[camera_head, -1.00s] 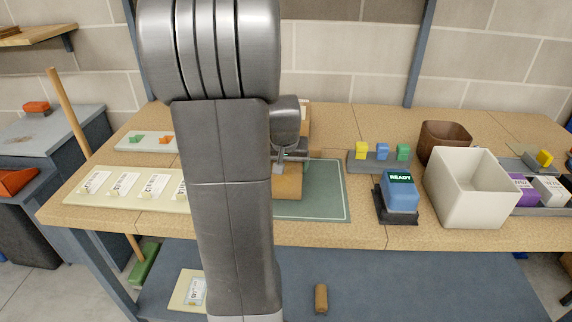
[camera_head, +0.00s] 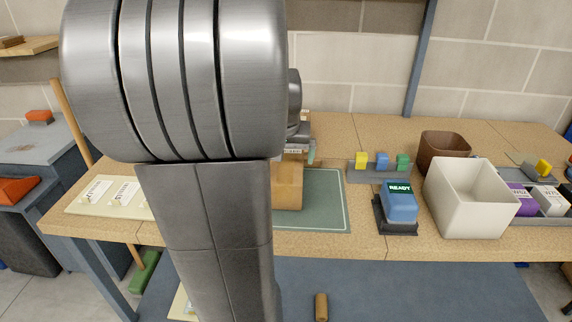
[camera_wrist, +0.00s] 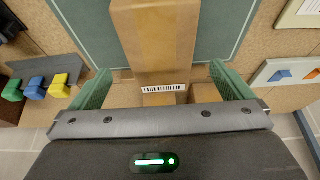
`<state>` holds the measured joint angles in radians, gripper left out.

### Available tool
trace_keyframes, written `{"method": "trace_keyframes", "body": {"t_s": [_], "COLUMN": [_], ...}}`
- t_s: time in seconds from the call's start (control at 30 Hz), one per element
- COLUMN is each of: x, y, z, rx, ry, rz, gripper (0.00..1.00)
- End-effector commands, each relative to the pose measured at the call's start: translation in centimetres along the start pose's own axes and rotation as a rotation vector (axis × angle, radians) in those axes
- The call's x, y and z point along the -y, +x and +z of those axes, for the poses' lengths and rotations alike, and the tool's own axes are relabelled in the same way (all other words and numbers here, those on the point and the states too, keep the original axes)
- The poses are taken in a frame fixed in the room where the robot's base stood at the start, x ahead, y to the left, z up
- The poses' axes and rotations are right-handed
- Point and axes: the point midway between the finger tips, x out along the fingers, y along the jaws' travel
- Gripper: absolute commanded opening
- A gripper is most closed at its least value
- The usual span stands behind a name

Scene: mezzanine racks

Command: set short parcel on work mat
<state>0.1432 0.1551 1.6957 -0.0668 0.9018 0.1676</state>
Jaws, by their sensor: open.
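A brown cardboard parcel (camera_head: 287,186) stands on the green work mat (camera_head: 325,205), partly hidden by my arm in the head view. In the wrist view the parcel (camera_wrist: 165,45) lies over the mat (camera_wrist: 85,25), with a white barcode label on its near edge. My gripper (camera_wrist: 160,88) is open, its green fingers apart on either side of the parcel's labelled end. No grip on it shows. In the head view my gripper is mostly hidden behind my arm. I cannot tell whether this is the short parcel.
Other brown boxes (camera_wrist: 205,94) show between the fingers. Right of the mat are a blue READY device (camera_head: 399,203), a white bin (camera_head: 467,200), a brown bin (camera_head: 443,150) and a rack of coloured blocks (camera_head: 378,170). A label board (camera_head: 105,196) lies left. The mat's right side is clear.

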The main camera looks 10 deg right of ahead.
Motion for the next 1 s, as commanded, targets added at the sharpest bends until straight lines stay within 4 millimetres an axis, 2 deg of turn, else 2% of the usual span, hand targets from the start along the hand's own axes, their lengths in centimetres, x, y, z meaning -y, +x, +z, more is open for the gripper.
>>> {"method": "trace_keyframes", "body": {"t_s": [0.1, 0.23, 1.0], "x": [0.0, 0.0, 0.0], "y": [-1.6, -2.3, -2.3], "z": [-0.1, 0.0, 0.0], "rx": [-0.002, 0.000, 0.001], "ry": [0.000, 0.000, 0.000], "rz": [-0.001, 0.000, 0.000], "gripper": [1.00, 1.00, 1.00]}}
